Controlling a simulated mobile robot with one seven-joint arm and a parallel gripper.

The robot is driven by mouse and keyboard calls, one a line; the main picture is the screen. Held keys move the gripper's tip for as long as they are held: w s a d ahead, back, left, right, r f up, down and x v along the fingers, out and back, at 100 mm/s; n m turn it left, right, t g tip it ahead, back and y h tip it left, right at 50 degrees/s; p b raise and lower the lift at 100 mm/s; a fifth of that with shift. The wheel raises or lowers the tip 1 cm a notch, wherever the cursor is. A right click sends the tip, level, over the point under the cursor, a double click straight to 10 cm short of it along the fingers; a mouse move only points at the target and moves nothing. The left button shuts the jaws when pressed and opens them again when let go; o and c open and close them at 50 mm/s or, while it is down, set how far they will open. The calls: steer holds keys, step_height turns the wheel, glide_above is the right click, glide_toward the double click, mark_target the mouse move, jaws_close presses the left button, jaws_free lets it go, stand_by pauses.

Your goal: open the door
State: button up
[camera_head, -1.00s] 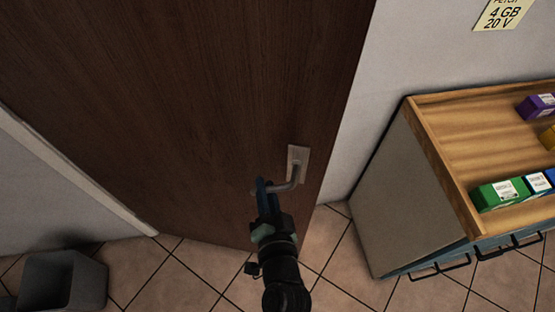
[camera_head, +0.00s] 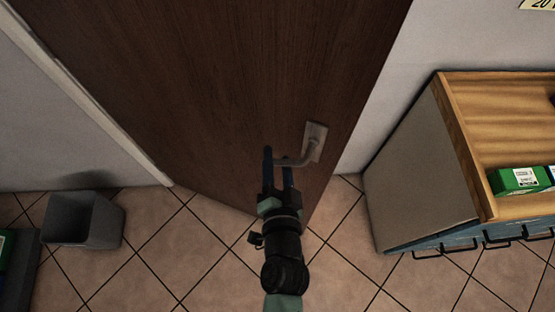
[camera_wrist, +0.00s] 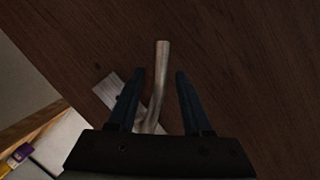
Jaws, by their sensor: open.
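The dark brown wooden door (camera_head: 230,90) stands ajar, its lower right corner out from the wall line. Its metal lever handle (camera_head: 296,161) sits on a pale plate (camera_head: 315,137) near the door's right edge. My gripper (camera_head: 277,158) is open at the lever, near its free end. In the wrist view the lever (camera_wrist: 161,75) lies between the two spread fingers of my gripper (camera_wrist: 160,74), with visible gaps on both sides. The lever's base is partly hidden behind the left finger and gripper body.
A wooden-topped drawer cabinet (camera_head: 455,130) with a green box (camera_head: 518,181) stands to the right of the door. A grey bin (camera_head: 85,220) stands on the floor at left. The tiled floor (camera_head: 180,250) between them is mostly clear.

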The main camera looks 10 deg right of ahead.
steer(key=shift+s, duration=0.15)
steer(key=b+v, duration=0.3)
steer(key=v, duration=0.9)
steer(key=shift+s, duration=0.35)
steer(key=shift+r, duration=0.1)
steer(key=shift+c, duration=0.2)
